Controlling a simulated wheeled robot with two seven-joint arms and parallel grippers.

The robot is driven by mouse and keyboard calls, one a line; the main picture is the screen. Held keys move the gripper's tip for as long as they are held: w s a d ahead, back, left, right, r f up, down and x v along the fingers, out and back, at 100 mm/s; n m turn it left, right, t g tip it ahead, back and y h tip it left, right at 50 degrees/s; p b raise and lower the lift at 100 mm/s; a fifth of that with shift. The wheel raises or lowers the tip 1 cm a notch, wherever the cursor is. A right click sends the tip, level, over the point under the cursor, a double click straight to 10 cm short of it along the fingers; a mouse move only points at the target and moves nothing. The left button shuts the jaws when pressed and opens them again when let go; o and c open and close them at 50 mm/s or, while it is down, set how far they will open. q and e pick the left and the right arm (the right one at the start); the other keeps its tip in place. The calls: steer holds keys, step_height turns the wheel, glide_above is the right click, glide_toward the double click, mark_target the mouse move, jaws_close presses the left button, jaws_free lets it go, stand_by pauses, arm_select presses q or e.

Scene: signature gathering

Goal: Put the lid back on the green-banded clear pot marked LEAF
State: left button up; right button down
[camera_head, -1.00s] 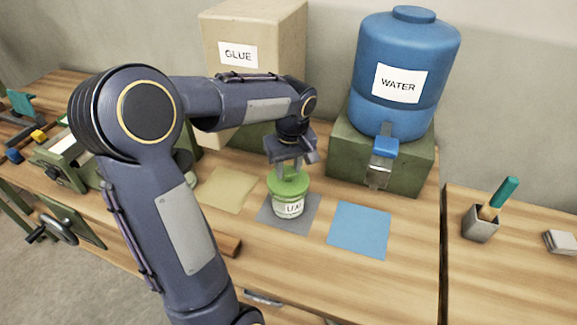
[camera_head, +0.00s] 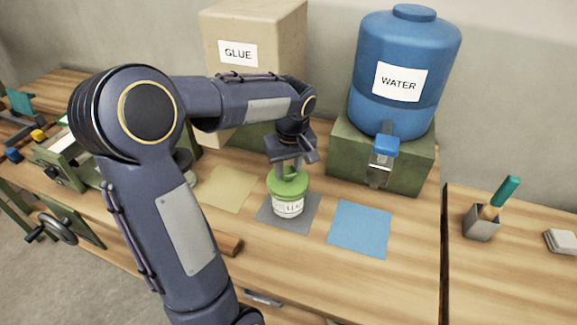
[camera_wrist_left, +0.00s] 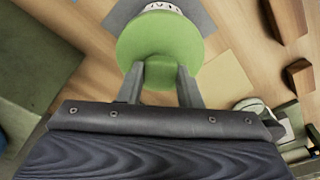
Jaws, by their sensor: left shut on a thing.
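The clear pot (camera_head: 288,207) with a white label stands upright on a grey mat (camera_head: 309,217); its lettering is hard to read now. The green lid (camera_head: 290,184) sits on or right at the pot's top, roughly level; I cannot tell whether it is fully seated. My left gripper (camera_head: 288,168) comes down from above and is shut on the lid's knob. In the left wrist view the round green lid (camera_wrist_left: 158,38) shows with its knob (camera_wrist_left: 160,72) between the fingers of the gripper (camera_wrist_left: 160,84). The lid hides most of the pot there. My right gripper is not in view.
A blue mat (camera_head: 358,230) lies to the right and a tan mat (camera_head: 226,188) to the left, both bare. Behind stand the GLUE box (camera_head: 262,38) and the blue WATER tank (camera_head: 400,110) with its tap (camera_head: 381,158). A brush holder (camera_head: 480,222) stands far right.

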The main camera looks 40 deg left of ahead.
arm_select(q)
steer(key=o, duration=1.5)
steer(key=shift+r, duration=0.1)
steer(key=shift+r+p, duration=2.75)
steer(key=shift+r, duration=0.7)
jaws_close()
